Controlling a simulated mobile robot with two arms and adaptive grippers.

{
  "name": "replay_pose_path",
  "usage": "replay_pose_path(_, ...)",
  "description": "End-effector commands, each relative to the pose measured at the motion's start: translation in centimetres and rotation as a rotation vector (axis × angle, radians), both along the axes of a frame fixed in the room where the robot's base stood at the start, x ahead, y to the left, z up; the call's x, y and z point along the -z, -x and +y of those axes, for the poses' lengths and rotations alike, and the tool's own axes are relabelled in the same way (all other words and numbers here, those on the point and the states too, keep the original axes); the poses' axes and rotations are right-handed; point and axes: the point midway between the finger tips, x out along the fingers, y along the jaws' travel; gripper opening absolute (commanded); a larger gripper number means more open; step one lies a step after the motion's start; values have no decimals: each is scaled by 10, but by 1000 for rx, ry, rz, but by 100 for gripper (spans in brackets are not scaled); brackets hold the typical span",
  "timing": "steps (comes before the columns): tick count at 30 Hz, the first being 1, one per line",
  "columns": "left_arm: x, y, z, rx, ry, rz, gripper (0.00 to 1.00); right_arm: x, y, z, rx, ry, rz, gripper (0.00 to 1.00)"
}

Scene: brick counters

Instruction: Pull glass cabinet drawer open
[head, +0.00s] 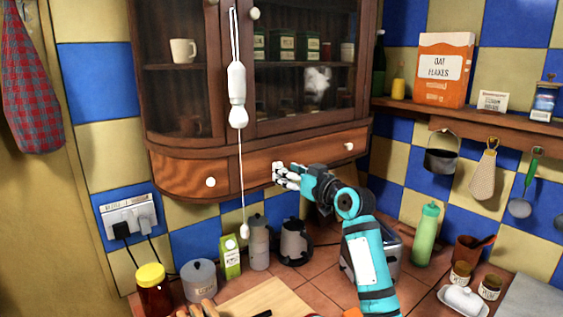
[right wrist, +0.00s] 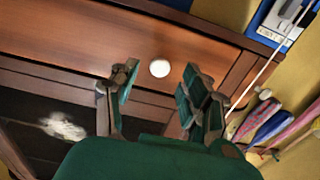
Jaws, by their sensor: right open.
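The wooden glass cabinet (head: 200,127) hangs on the tiled wall, with a drawer (head: 312,152) below its glass doors. The drawer front looks flush with the cabinet frame. It has one white round knob (head: 349,146) to the right and another by my right gripper (head: 283,175). In the right wrist view, the drawer front (right wrist: 90,40) fills the upper part and a white knob (right wrist: 159,68) shows between the parted fingertips of my right gripper (right wrist: 159,82). The fingers are not closed on the knob. My left gripper is in neither view.
A white light pull (head: 237,95) and its cord hang before the cabinet, left of my right gripper. A shelf (head: 470,120) is at right.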

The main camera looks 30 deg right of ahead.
Motion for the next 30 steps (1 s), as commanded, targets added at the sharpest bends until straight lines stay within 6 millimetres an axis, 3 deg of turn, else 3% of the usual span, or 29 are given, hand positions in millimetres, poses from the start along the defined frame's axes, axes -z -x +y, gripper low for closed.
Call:
replay_pose_path(6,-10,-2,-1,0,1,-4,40,-1,-26,2,0,-2,0,47)
replay_pose_path(17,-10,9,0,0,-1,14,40,1,-31,3,0,0,0,47)
replay_pose_path(28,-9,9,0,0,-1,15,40,1,-31,3,0,0,0,0)
replay_pose_path(30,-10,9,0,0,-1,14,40,1,-31,3,0,0,0,0)
